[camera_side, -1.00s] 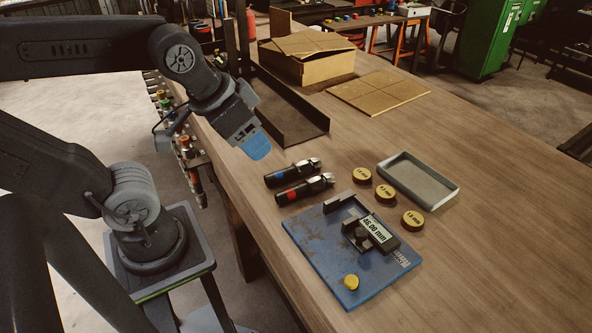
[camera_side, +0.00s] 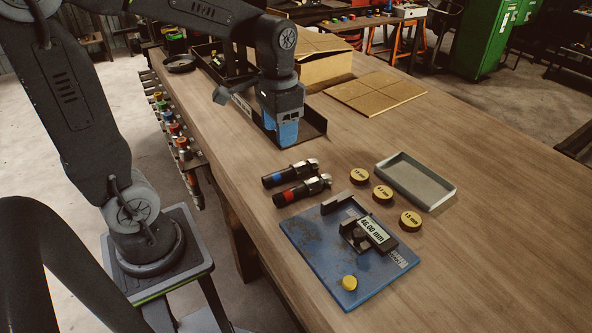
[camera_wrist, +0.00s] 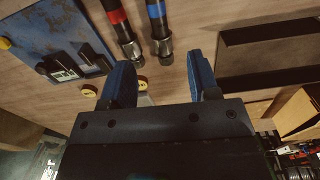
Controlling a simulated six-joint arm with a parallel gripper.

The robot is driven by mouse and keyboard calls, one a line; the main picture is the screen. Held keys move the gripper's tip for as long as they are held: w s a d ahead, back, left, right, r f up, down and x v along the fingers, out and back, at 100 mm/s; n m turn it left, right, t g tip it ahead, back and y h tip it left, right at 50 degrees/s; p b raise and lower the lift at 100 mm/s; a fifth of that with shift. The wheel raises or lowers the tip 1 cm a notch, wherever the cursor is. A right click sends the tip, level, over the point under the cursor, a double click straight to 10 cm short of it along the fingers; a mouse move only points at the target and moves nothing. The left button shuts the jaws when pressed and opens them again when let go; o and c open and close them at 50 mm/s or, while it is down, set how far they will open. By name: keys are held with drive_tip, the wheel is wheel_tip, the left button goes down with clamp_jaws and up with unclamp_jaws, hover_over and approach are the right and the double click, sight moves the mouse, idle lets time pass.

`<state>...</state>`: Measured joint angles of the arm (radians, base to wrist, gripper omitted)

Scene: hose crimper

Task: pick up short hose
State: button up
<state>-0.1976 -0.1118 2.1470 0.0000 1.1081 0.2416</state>
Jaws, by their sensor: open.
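Two short black hoses with metal end fittings lie side by side on the bench. One has a blue band (camera_side: 289,173) and the other a red band (camera_side: 302,190); I cannot tell which one the task means. In the wrist view the blue-banded hose (camera_wrist: 157,20) and the red-banded hose (camera_wrist: 122,22) show beyond my fingers, cut off by the top edge. My gripper (camera_side: 284,133) points down above the bench, behind the hoses near the black tray. In the wrist view its blue fingers (camera_wrist: 162,80) stand apart with nothing between them.
The blue plate (camera_side: 318,262) with a 46.00 mm gauge (camera_side: 375,232) lies in front of the hoses. Several yellow discs (camera_side: 383,192) and a grey tray (camera_side: 447,197) are to the right. A black tray (camera_side: 313,122) and cardboard box (camera_side: 328,68) stand behind.

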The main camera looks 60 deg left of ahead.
sight(281, 172)
wheel_tip(281, 172, down, 12)
drive_tip(key=shift+s+d+r, duration=0.1)
drive_tip(key=shift+s+r, duration=0.05)
drive_tip(key=shift+r, duration=0.1)
idle(0.3)
drive_tip(key=shift+c, duration=0.4)
clamp_jaws()
